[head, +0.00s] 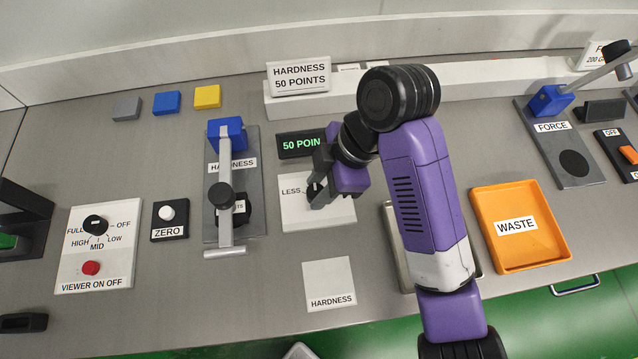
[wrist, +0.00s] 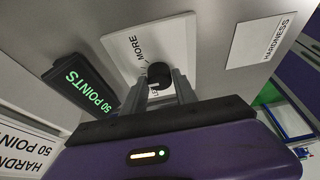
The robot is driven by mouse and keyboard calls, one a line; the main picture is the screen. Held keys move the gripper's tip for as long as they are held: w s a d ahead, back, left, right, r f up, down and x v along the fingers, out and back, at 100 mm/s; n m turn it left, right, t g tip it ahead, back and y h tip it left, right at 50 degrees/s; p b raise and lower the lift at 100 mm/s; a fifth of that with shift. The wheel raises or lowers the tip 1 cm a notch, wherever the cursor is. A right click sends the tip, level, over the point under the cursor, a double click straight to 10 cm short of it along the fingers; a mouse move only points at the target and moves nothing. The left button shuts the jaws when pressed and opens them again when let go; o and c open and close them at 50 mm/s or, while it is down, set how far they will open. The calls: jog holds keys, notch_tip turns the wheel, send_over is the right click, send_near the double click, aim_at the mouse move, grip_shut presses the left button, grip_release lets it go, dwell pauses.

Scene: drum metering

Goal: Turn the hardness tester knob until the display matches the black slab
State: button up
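The hardness tester knob (wrist: 159,75) is a black round knob on a white plate (head: 290,218) marked LESS and MORE. My gripper (head: 318,192) is down at the knob; in the wrist view its two fingers (wrist: 160,84) stand on either side of it and appear closed on it. In the head view my gripper mostly hides the knob. The display (head: 300,144) is lit green and reads 50 POINTS, fully legible in the wrist view. The black slab (head: 239,216) lies on the hardness tester (head: 213,170) under its lever, its label partly hidden and ending in TS.
A sign (head: 299,77) behind reads HARDNESS 50 POINTS. A ZERO button (head: 168,214) and viewer panel (head: 98,270) are left. Grey (head: 126,108), blue (head: 166,103) and yellow (head: 207,97) slabs lie at the back. An orange WASTE tray (head: 545,255) and force tester (head: 556,140) are right.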

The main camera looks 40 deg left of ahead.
grip_shut()
jog(key=shift+r+p, duration=0.1)
jog(key=shift+p, duration=0.2)
jog(key=shift+s+r+m+t+y+p, duration=0.15)
jog(key=shift+m+t+y+p, duration=0.15)
jog(key=shift+m+p, duration=0.75)
jog(key=m+t+p, duration=0.1)
jog(key=m+p, duration=0.2)
jog(key=shift+d+m+y, duration=0.1)
jog(key=shift+m+y, duration=0.15)
jog(key=shift+y, duration=0.05)
jog(key=m+t+p, duration=0.1)
jog(key=m+p, duration=0.3)
jog(key=shift+s+t, duration=0.15)
jog(key=shift+t, duration=0.25)
jog(key=shift+m+t+p, duration=0.4)
jog(key=shift+m+p, duration=0.45)
jog(key=shift+m, duration=0.25)
jog(key=shift+f, duration=0.2)
